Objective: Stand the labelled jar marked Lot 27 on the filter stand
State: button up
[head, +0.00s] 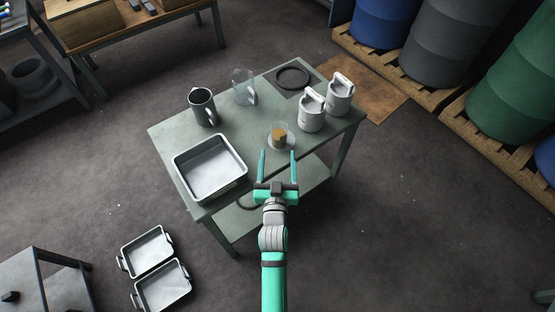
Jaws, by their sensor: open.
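A small clear jar (280,137) with a tan label or content stands near the front edge of the green-grey table (262,112); no lot marking can be read. My gripper (278,154) is open and empty. Its two teal fingers point at the jar from the near side, spread wider than the tan part; I cannot tell whether they touch the jar. A dark ring on a dark square plate (293,77) lies at the table's far corner. It may be the filter stand, and nothing stands on it.
A dark mug (202,106), a clear jug (243,86) and a pale tray (209,168) are on the left. More trays (146,251) lie at lower left; barrels (454,48) stand on pallets at right.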

jog(key=s+r+g, duration=0.1)
jog(key=s+g, duration=0.1)
jog(key=s, duration=3.4)
jog(key=shift+d+r+g+y, duration=0.15)
jog(key=shift+r+g+y, duration=0.1)
jog(key=shift+g+y, duration=0.05)
